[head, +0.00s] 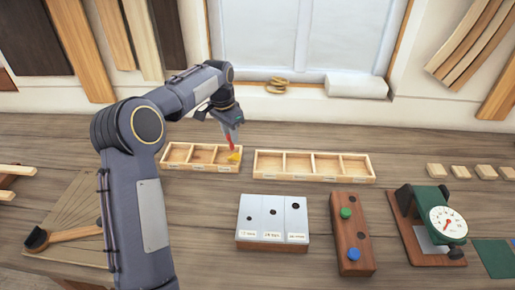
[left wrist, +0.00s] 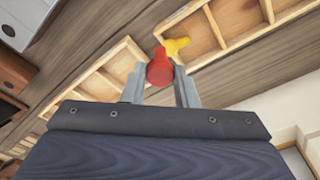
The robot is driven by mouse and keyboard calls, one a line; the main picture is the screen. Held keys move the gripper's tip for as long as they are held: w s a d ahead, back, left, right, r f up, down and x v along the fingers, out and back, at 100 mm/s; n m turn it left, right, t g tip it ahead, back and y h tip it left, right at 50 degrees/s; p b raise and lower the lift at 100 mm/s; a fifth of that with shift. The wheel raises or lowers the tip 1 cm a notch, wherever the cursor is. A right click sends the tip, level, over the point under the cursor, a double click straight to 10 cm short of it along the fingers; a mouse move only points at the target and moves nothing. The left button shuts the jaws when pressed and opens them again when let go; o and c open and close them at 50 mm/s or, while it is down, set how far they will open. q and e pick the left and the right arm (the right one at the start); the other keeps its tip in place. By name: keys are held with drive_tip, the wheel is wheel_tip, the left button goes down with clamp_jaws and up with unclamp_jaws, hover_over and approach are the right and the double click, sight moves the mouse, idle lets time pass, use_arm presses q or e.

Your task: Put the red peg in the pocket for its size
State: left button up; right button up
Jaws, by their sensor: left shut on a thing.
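My left gripper (head: 230,125) is shut on the red peg (head: 229,137), held above the right end of the left wooden pocket tray (head: 190,167). In the left wrist view the red peg (left wrist: 160,70) sits between the two fingers (left wrist: 161,85). A yellow peg (head: 235,154) is at the tray's right-end pocket; it also shows in the left wrist view (left wrist: 177,46), just beyond the red peg. A second wooden tray (head: 313,178) with several pockets stands to the right. The small labels on the trays are too small to read. My right gripper is not in view.
A block with metal plates and holes (head: 272,220) stands in front of the trays. Beside it are a wooden block (head: 352,232) with green and blue pegs and a dial gauge (head: 447,222). A mallet (head: 65,236) lies at left. Several small wood blocks (head: 460,171) lie at right.

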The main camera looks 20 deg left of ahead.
use_arm(q)
drive_tip(key=w+a+n+y+p, duration=0.1)
drive_tip(key=w+a+n+p, duration=0.15)
drive_tip(key=a+n, duration=1)
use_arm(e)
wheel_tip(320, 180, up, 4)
use_arm(q)
drive_tip(key=a+f+m+b, duration=0.2)
drive_tip(key=a+f+b, duration=0.1)
drive_tip(key=f, duration=0.3)
drive_tip(key=shift+s+b, duration=0.2)
drive_tip(key=shift+b, duration=0.4)
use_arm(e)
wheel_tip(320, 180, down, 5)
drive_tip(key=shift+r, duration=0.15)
use_arm(q)
drive_tip(key=o, duration=1)
drive_tip(key=shift+s+d+r, duration=0.1)
drive_tip(key=shift+s+r, duration=0.1)
drive_tip(key=shift+r, duration=1.75)
drive_tip(key=shift+s+d+r, duration=0.1)
drive_tip(key=shift+s+r, duration=0.1)
drive_tip(key=shift+r, duration=1.7)
